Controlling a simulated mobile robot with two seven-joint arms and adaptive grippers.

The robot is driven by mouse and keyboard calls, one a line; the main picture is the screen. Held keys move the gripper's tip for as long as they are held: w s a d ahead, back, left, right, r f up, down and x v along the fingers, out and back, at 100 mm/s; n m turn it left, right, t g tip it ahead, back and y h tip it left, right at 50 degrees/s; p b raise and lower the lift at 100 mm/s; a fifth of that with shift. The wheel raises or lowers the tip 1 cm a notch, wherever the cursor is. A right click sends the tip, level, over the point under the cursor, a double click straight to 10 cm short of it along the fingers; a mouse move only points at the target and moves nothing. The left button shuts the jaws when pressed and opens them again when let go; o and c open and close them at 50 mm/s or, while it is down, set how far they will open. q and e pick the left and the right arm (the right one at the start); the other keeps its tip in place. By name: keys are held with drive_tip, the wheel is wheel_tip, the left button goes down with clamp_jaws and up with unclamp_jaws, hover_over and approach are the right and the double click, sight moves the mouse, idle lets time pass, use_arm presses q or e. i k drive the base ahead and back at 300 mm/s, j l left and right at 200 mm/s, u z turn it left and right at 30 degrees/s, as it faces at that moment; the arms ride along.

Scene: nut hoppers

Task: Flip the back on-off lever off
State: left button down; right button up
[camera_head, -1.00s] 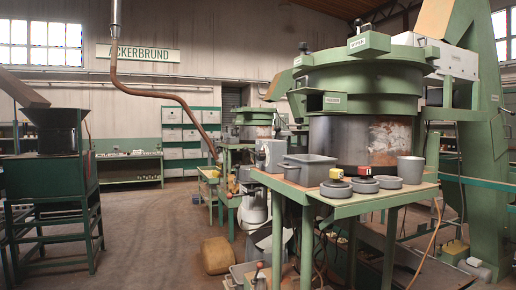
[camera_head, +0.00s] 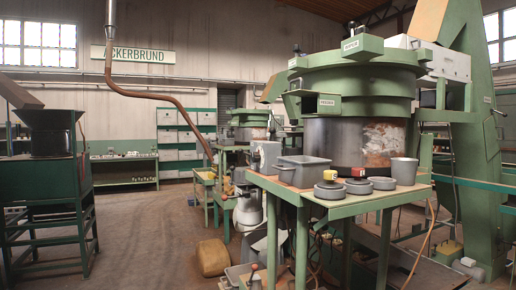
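Two green nut hopper machines are in the head view: a large near one (camera_head: 362,92) at right of centre and a smaller one (camera_head: 248,128) farther back. Small dark-knobbed levers stand on the near machine, one at its upper left (camera_head: 296,47) and one at its top (camera_head: 353,26). Another lever with a reddish knob (camera_head: 254,268) stands low at the front. Any lever on the back machine is too small to make out, and I cannot tell which lever is the on-off one or how it is set. Neither of my grippers is in view.
A green table (camera_head: 345,205) before the near machine holds a grey tray (camera_head: 302,172), a bucket (camera_head: 404,171) and round grey weights. A tan sack-like object (camera_head: 213,258) lies on the floor. A green stand (camera_head: 45,210) is at left. Open floor (camera_head: 150,235) lies between.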

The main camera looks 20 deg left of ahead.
sight(240, 150)
drive_tip(key=j+z, duration=0.2)
drive_tip(key=z, duration=0.15)
drive_tip(key=i+j+z, duration=0.1)
drive_tip(key=z, duration=0.25)
drive_tip(key=j+z, duration=0.6)
drive_tip(key=j, duration=0.2)
drive_tip(key=k+j+z, duration=0.2)
drive_tip(key=j, duration=0.2)
drive_tip(key=k+j+z, duration=0.1)
drive_tip(key=j, duration=0.55)
drive_tip(key=k+j+z, duration=0.15)
drive_tip(key=j, duration=0.15)
drive_tip(key=k+j, duration=0.15)
drive_tip(key=j, duration=0.2)
drive_tip(key=k+j, duration=0.1)
drive_tip(key=j, duration=0.3)
drive_tip(key=k+j, duration=0.15)
drive_tip(key=j, duration=0.2)
drive_tip(key=k+j, duration=0.1)
drive_tip(key=j, duration=0.3)
drive_tip(key=k+j, duration=0.15)
drive_tip(key=j, duration=0.2)
drive_tip(key=k+j+z, duration=0.1)
drive_tip(key=j, duration=0.3)
